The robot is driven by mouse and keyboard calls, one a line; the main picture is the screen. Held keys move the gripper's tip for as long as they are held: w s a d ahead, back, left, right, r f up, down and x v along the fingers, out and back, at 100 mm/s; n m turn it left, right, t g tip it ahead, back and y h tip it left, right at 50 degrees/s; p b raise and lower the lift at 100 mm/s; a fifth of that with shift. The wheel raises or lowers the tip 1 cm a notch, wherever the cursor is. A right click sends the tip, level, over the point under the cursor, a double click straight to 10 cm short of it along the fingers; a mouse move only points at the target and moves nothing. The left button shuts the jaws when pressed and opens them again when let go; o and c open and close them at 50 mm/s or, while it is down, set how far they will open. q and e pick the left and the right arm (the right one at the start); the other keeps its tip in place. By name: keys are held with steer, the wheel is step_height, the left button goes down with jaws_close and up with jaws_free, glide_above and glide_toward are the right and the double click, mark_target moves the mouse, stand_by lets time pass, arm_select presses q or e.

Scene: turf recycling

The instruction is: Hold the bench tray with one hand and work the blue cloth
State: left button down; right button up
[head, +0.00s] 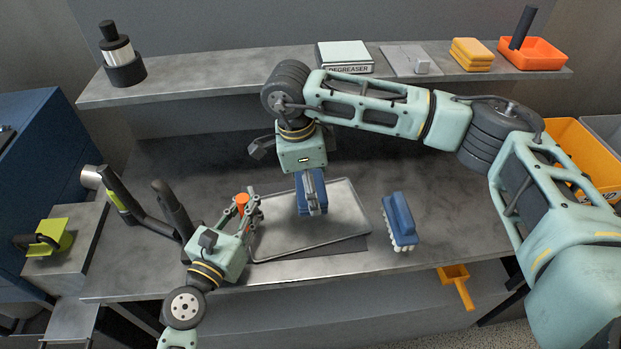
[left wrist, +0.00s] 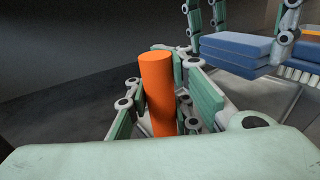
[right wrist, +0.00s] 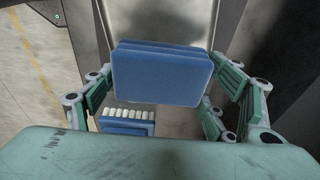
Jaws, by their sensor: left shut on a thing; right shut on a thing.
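The bench tray (head: 335,230) is a flat grey metal sheet with a low rim, lying slightly askew on the bench. An upright orange cylinder (left wrist: 157,95) stands at its left edge; whether it is fixed to the tray I cannot tell. My left gripper (head: 246,205) is shut on this orange post. The blue cloth (right wrist: 160,75) is a thick folded pad. My right gripper (head: 312,200) comes down from above and is shut on it, over the tray's upper middle. The cloth also shows in the left wrist view (left wrist: 235,50). Its contact with the tray is unclear.
A blue brush with white bristles (head: 399,221) lies right of the tray. A yellow scoop (head: 456,285) sits below the bench's front edge.

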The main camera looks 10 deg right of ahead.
steer(key=shift+f, duration=2.7)
steer(key=shift+d+f, duration=0.5)
steer(key=shift+f, duration=0.1)
steer(key=shift+c, duration=0.5)
steer(key=shift+w+d+f, duration=0.1)
steer(key=shift+w+d, duration=0.05)
steer(key=shift+d, duration=1.35)
steer(key=shift+a, duration=2.05)
steer(key=shift+r, duration=4.15)
